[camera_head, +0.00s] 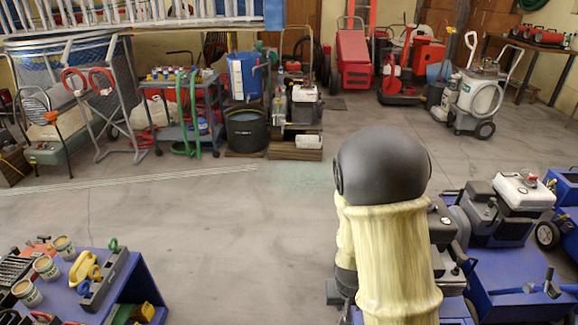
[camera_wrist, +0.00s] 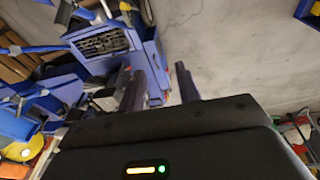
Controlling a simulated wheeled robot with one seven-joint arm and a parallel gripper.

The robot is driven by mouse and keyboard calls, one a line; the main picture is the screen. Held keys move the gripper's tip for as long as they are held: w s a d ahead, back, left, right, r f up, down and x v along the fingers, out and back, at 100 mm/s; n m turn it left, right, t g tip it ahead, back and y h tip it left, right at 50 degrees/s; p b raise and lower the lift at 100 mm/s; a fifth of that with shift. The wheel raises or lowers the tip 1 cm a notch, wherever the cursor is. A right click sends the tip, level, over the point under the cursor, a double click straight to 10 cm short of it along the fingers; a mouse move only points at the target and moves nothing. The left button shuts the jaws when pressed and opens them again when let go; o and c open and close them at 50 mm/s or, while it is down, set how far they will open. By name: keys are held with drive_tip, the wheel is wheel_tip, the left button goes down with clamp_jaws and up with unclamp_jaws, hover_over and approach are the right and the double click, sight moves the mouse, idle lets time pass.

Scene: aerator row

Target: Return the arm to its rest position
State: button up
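My arm fills the lower middle of the head view, a pale sleeve with a dark rounded joint on top. My gripper is hidden behind it or out of sight in that view. In the wrist view my gripper (camera_wrist: 158,88) shows two dark fingers with a gap between them. I see nothing held between the fingers. Past the fingertips are grey floor and the edge of a blue machine (camera_wrist: 103,45).
Blue machines (camera_head: 510,225) stand close at the right of my arm. A blue bench (camera_head: 135,285) with cans and tools is at the lower left. Carts, a black tub (camera_head: 246,130) and a red machine (camera_head: 354,60) line the back. The middle floor (camera_head: 220,225) is clear.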

drive_tip(key=s+r+p, duration=0.3)
drive_tip(key=r+p, duration=0.1)
drive_tip(key=r, duration=0.7)
drive_tip(key=s+r+y+p, duration=0.1)
drive_tip(key=s+r+p, duration=0.2)
drive_tip(key=r, duration=0.9)
drive_tip(key=shift+s+d+r+n+t+p, duration=0.15)
drive_tip(key=shift+d+n+t+p, duration=0.2)
drive_tip(key=shift+p, duration=0.75)
drive_tip(key=shift+s+a, duration=0.1)
drive_tip(key=shift+a, duration=0.1)
